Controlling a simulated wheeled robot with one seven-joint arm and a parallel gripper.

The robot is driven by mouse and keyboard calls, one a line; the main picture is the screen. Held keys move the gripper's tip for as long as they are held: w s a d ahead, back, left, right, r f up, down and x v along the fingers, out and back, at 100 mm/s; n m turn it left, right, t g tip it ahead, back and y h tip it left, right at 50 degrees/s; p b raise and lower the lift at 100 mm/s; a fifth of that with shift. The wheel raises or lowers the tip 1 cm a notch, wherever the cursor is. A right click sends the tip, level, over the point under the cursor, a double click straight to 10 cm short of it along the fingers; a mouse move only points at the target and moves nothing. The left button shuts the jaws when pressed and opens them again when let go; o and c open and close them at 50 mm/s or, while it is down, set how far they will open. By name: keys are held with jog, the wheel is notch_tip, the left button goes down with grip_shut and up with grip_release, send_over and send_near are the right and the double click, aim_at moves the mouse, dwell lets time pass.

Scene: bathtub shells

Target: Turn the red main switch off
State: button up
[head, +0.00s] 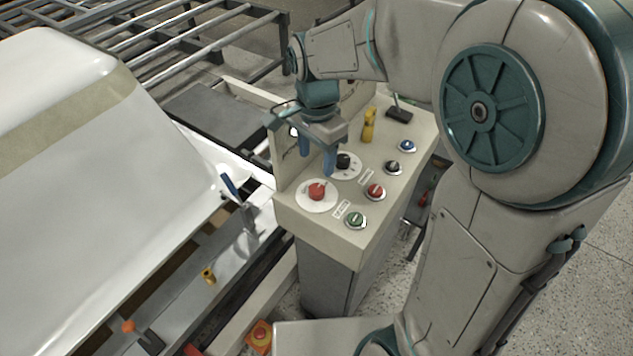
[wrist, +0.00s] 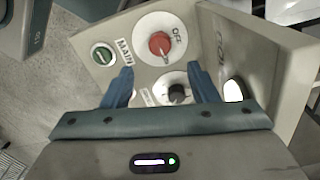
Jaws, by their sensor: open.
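The red main switch (head: 317,190) is a round red knob on a white disc at the near left corner of the control panel. It also shows in the wrist view (wrist: 160,43), with the word OFF beside it on the disc and a MAIN label nearby. A small pointer shows on the knob; I cannot tell its exact setting. My gripper (head: 317,156) is open and empty, its blue fingers pointing down. It is above the panel, behind the red switch and close to a black knob (head: 343,161). In the wrist view the fingers (wrist: 160,71) appear below the red switch, apart from it.
The panel also has a green button (head: 355,220), a red button (head: 376,191), another black knob (head: 393,167), a blue button (head: 408,146), a yellow lever (head: 369,125) and a black joystick (head: 400,112). A raised side plate (head: 284,172) borders its left. A white tub shell (head: 90,190) fills the left.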

aim_at(316, 188)
notch_tip(316, 188, down, 9)
jog(key=shift+f, duration=0.2)
jog(key=c, duration=1)
